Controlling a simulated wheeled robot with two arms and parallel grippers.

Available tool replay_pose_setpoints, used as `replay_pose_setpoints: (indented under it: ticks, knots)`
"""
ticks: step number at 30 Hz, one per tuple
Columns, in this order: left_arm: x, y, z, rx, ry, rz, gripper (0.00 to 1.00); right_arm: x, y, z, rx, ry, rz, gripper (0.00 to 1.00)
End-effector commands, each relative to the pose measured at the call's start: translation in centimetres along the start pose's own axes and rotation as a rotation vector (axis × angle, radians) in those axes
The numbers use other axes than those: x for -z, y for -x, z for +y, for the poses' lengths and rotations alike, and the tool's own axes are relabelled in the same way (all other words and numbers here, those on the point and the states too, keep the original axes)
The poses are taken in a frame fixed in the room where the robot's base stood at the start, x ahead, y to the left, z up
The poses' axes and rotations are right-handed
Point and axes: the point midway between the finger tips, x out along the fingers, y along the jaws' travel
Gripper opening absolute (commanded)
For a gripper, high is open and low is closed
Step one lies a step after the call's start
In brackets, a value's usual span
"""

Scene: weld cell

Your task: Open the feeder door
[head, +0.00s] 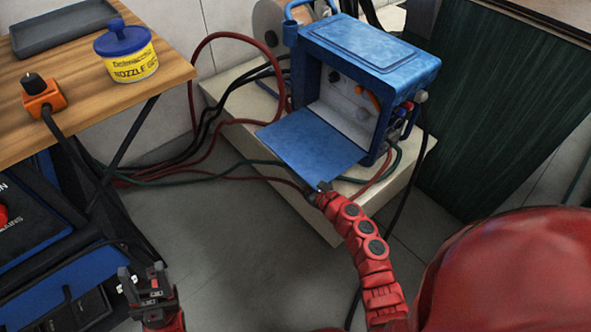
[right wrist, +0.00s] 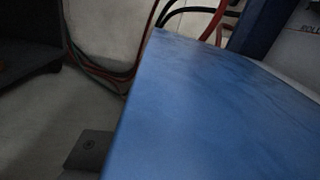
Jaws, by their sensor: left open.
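The blue feeder (head: 365,60) stands on a pale plinth. Its door (head: 312,146) is swung out like a flap from the lower edge of the opening, and the inside shows. The door also fills much of the right wrist view (right wrist: 220,110). My right gripper (head: 323,187) is at the door's near edge. It is small and partly hidden there, so I cannot tell its jaws or whether it touches the door. A grey piece (right wrist: 90,149) shows beside the door in the wrist view. My left gripper (head: 143,280) is open and empty at the lower left, far from the feeder.
The pale plinth (head: 330,232) carries the feeder. Red, black and green cables (head: 205,122) run from it to the left. A wooden table (head: 75,90) with a yellow nozzle tub (head: 130,58) stands at the left. A dark green panel (head: 495,110) stands at the right.

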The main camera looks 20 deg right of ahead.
Motion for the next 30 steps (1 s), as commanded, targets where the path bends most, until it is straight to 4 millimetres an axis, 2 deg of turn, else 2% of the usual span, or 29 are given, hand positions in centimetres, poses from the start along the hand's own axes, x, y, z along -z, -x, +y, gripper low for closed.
replay_pose_setpoints:
  ticks: [1, 3, 30]
  knots:
    - [0.00, 0.00, 0.00, 0.000, 0.000, 0.000, 0.50, 0.00, 0.01, 0.00, 0.000, 0.000, 0.000, 0.11]
    - [0.00, 0.00, 0.00, 0.000, 0.000, 0.000, 0.50, 0.01, 0.01, 0.01, 0.000, 0.000, 0.000, 0.00]
    - [0.00, 0.02, 0.00, 0.000, 0.000, 0.000, 0.50, 0.10, 0.04, 0.19, -0.004, -0.001, 0.001, 0.00]
